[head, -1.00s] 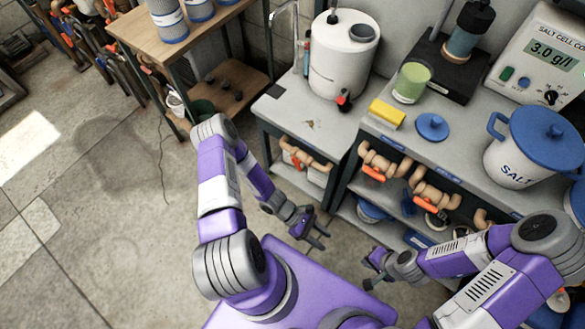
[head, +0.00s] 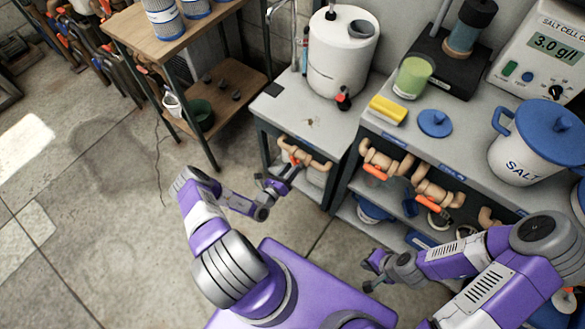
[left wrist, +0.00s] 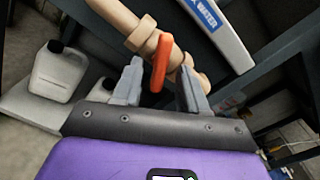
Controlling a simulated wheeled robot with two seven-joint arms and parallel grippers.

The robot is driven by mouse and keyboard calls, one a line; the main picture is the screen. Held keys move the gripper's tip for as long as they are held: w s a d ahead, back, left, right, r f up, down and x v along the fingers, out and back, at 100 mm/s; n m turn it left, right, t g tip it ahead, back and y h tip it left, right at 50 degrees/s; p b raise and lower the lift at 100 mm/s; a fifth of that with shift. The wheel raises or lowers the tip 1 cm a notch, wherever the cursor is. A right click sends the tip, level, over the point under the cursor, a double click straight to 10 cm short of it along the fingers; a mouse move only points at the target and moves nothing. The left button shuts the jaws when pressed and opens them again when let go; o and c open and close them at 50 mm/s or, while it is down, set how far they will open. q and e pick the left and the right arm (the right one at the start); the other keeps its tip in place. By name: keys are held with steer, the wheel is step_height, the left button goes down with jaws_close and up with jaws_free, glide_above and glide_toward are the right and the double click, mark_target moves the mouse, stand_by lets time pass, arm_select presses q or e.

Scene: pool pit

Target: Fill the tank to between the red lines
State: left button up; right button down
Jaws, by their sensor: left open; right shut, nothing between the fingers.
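The white round tank (head: 338,65) stands on the left bench, with an orange-handled tap (head: 343,98) low on its front. I cannot make out red lines or a water level. Under the bench front runs a tan pipe (head: 318,163) with an orange valve handle (head: 297,158); the handle also shows in the left wrist view (left wrist: 160,62). A label there reads WATER (left wrist: 205,14). My left gripper (head: 284,178) is open, its fingers (left wrist: 161,76) on either side of the handle; contact is unclear. My right gripper (head: 370,274) is shut and empty, low before the right bench.
The right bench holds a yellow sponge (head: 387,111), a green cup (head: 412,78), a blue lid (head: 434,123), a SALT pot (head: 515,160) and a meter reading 3.0 g/l (head: 556,47). More orange-handled pipes (head: 385,160) sit below. A wooden shelf (head: 222,95) stands left; floor there is clear.

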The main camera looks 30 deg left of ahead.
arm_select(q)
steer(key=shift+w, duration=0.75)
jaws_close()
steer(key=shift+r+m+p, duration=0.1)
steer(key=shift+m+p, duration=0.85)
steer(key=shift+m, duration=0.65)
steer(key=shift+m+p, duration=0.75)
steer(key=shift+m, duration=0.85)
